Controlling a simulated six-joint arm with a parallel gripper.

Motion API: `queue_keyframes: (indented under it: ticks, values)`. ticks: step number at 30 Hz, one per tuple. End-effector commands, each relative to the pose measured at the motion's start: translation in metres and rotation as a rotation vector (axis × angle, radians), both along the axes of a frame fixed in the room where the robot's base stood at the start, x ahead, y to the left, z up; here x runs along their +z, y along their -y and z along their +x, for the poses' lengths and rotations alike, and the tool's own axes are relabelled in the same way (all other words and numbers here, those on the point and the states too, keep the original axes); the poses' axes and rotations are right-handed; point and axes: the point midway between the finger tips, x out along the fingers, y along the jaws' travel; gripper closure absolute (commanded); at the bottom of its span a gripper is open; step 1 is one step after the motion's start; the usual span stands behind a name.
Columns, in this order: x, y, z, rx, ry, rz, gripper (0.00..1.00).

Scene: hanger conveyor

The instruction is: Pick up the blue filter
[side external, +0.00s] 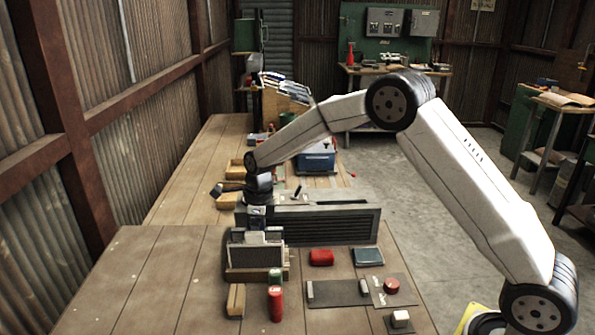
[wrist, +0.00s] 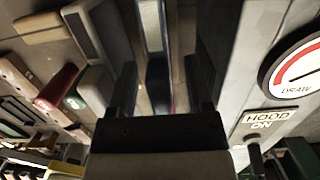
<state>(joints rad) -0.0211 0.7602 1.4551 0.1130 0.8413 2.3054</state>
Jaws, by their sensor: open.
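A thin upright panel with a pale bluish edge (wrist: 152,28), which looks like the blue filter, runs between my fingers in the wrist view; its lower part there is dark blue. In the side view, grey-faced filter panels (side external: 262,257) stand upright in a wooden rack (side external: 240,275), and I cannot tell which is blue. My gripper (wrist: 163,88) is open, one finger on each side of the panel, with gaps showing. In the side view my gripper (side external: 257,226) points down just above or at the panels' tops. Contact is not visible.
A grey vented box (side external: 330,226) stands directly behind the rack. A red block (side external: 321,257) and dark blue-grey block (side external: 368,257) lie to the right. A gauge (wrist: 298,72) shows in the wrist view. The table's left is clear.

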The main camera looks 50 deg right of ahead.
Motion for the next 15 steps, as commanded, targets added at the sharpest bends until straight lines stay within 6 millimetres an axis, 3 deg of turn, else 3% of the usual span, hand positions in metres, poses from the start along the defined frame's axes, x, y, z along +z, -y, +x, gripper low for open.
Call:
queue_keyframes:
  ticks: [9, 15]
  values:
    - [0.0003, 0.0000, -0.0002, 0.000, 0.000, 0.000, 0.38]
    - [0.0004, 0.0001, -0.0001, 0.000, 0.000, 0.000, 1.00]
